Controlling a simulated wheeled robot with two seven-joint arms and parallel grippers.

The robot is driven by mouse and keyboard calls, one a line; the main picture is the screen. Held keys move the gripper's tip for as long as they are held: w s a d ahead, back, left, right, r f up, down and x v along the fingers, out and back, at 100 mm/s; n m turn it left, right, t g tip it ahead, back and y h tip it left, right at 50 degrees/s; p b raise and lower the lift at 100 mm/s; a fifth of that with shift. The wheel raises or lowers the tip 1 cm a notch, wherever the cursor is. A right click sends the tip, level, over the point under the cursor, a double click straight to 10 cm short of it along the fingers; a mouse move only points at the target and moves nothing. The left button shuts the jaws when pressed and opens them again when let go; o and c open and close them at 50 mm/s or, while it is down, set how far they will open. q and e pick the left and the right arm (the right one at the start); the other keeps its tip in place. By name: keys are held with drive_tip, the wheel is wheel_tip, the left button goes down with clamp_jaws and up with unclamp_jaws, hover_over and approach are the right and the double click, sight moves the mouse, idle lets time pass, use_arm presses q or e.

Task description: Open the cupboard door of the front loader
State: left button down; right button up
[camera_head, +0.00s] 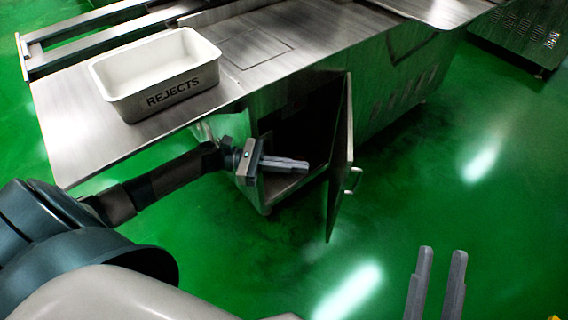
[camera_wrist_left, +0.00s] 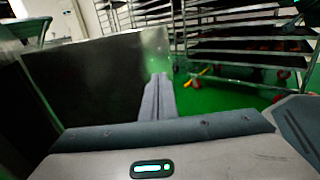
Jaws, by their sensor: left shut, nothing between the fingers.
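The cupboard door (camera_head: 341,165) of the steel front loader (camera_head: 390,75) stands swung open, showing the dark inside of the cupboard. Its bar handle (camera_head: 352,181) is on the outer face, to the right. My left gripper (camera_head: 305,166) is shut and empty in front of the cupboard opening, on the inner side of the door. In the left wrist view its fingers (camera_wrist_left: 158,98) are together beside a large dark panel (camera_wrist_left: 95,85), which looks like the door; contact cannot be told. My right gripper (camera_head: 437,285) is open and empty at the bottom right, away from the door.
A white bin marked REJECTS (camera_head: 155,75) stands on the loader's top above my left arm. The green floor (camera_head: 470,170) right of the door is clear. Wheeled racks (camera_wrist_left: 245,45) show in the left wrist view.

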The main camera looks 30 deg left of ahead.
sight(343, 171)
use_arm(q)
drive_tip(key=x, duration=0.8)
drive_tip(key=shift+w+d, duration=0.1)
drive_tip(key=shift+d, duration=0.2)
drive_tip(key=shift+d, duration=0.1)
